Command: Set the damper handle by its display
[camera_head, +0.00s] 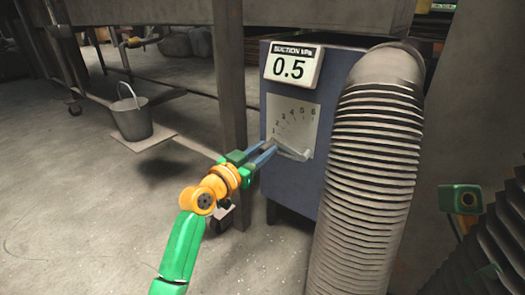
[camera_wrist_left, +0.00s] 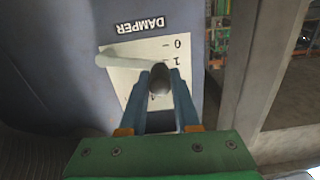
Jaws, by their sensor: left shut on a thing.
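The damper handle (camera_head: 293,153) is a pale lever on the front of a blue box, over a white scale plate (camera_head: 292,112) with numbers up to 6. The display (camera_head: 292,66) above it reads "0.5" under "SUCTION kPa". My left gripper (camera_head: 274,149) is shut on the handle's end. In the left wrist view the fingers (camera_wrist_left: 160,82) close around a dark rounded knob; the pale lever (camera_wrist_left: 125,53) runs away to the left across the plate. The numbers 0 and 1 show there upside down, under the word "DAMPER". The fingers hide part of the scale.
A large ribbed grey hose (camera_head: 370,170) stands against the box's right side. A post (camera_head: 229,75) rises left of the box. A bucket (camera_head: 131,117) sits on a low board at the left. The floor at front left is clear. Part of my right arm shows at the right.

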